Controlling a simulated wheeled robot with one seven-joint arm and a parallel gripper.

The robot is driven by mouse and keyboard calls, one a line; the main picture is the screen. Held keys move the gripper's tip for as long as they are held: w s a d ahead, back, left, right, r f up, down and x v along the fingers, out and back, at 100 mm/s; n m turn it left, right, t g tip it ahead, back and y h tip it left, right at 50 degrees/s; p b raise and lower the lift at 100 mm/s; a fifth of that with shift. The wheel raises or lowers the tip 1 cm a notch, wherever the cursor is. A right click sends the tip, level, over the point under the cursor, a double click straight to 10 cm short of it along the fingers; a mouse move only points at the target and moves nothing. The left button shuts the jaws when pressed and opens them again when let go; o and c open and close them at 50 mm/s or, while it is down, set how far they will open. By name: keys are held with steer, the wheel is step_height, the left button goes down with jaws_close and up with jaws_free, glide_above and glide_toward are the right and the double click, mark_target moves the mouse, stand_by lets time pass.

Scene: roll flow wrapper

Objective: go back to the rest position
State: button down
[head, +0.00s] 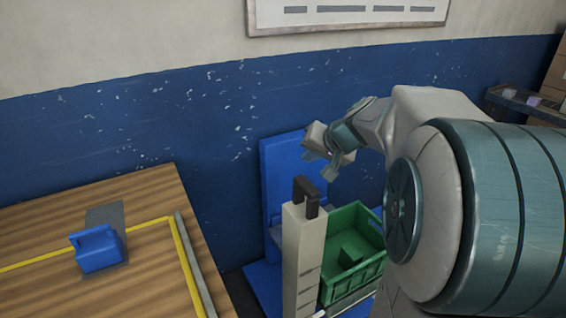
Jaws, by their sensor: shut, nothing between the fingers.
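My gripper (331,167) shows small in the head view, at the end of my arm, right of the middle. It is held up in front of the blue part of the wall, above and a little left of a green crate (353,220). It is shut, with nothing seen between its fingers. My arm comes in large from the right edge and hides much of that side.
A pale post (300,255) with a black handle stands below my gripper, beside the crate. A blue panel (283,180) rises behind it. A wooden table (130,200) at left holds a blue block-like object (97,252). A shelf (527,103) is at far right.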

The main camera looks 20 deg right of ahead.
steer(key=s+a+f+n+g+h+p, duration=0.1)
steer(key=s+a+f+n+g, duration=0.1)
steer(key=s, duration=0.9)
steer(key=s+a+f+n+g+h, duration=0.1)
steer(key=s+a+f+n+g, duration=0.2)
steer(key=s+a+f, duration=0.3)
steer(key=s+a+g, duration=0.1)
steer(key=s+a, duration=0.2)
steer(key=s, duration=0.2)
steer(key=shift+s+h+p, duration=0.2)
steer(key=shift+h+p, duration=0.1)
steer(key=shift+p, duration=0.05)
